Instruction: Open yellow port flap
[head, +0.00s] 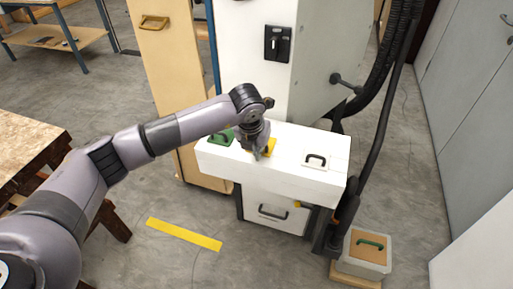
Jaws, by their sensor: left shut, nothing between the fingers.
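The yellow port flap (270,147) is on top of the white box-like unit (285,173), between a green flap (222,137) on the left and a white flap with a dark handle (315,161) on the right. My left gripper (259,155) is shut and empty, pointing down at the yellow flap. It covers the left part of the flap, so the flap's handle is hidden. I cannot tell whether the fingertips touch it. The yellow flap appears closed. My right gripper is not in view.
A white machine cabinet (245,50) stands behind the unit, with dark hoses (395,50) on its right. A wooden workbench (30,145) is at left. Yellow tape (184,234) marks open floor.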

